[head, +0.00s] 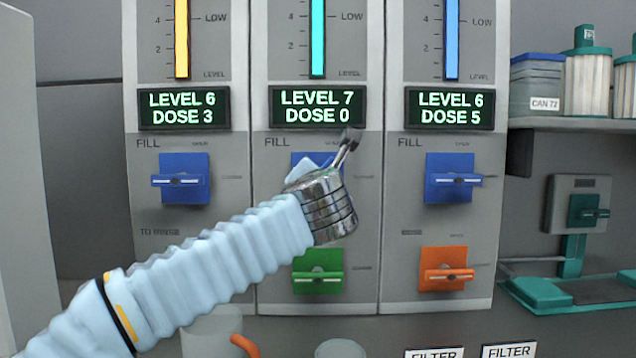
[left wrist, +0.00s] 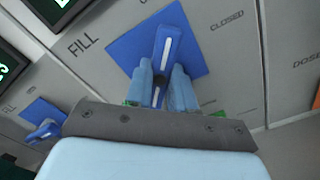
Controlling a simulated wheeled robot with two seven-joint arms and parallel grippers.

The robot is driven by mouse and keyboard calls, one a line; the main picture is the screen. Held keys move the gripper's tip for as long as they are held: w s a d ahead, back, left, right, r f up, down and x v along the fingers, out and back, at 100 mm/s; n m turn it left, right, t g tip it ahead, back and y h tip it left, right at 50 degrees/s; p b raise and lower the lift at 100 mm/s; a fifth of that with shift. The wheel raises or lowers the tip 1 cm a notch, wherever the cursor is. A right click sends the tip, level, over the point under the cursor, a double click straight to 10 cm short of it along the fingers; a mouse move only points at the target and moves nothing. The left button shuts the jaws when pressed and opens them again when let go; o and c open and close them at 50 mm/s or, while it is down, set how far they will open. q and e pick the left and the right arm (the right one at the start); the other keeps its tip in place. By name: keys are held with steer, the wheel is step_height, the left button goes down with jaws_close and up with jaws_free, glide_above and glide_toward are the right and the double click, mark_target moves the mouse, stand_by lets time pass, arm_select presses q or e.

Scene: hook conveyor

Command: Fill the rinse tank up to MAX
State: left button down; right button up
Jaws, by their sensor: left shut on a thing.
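Three grey panels stand side by side in the head view. The middle panel's display (head: 317,106) reads LEVEL 7, DOSE 0, below a cyan level bar (head: 317,38). My left gripper (left wrist: 160,84) is shut on the middle panel's blue FILL handle (left wrist: 167,45). In the left wrist view the handle lies between the light blue fingers, slanted rather than lined up with the CLOSED mark. In the head view my arm mostly hides this valve; part of its blue plate (head: 308,159) shows.
The left and right FILL handles (head: 181,180) (head: 454,182) are level. Their displays (head: 183,108) (head: 449,108) read LEVEL 6 DOSE 3 and LEVEL 6 DOSE 5. A green valve (head: 318,271) and an orange valve (head: 447,269) sit below. A shelf (head: 575,124) with canisters is at right.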

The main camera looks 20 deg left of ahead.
arm_select(q)
steer(key=shift+f, duration=0.15)
steer(key=c, duration=1)
jaws_free()
steer(key=shift+o, duration=0.2)
steer(key=b+v, duration=0.2)
steer(key=v, duration=1.1)
steer(key=shift+s, duration=0.35)
steer(key=shift+d, duration=0.1)
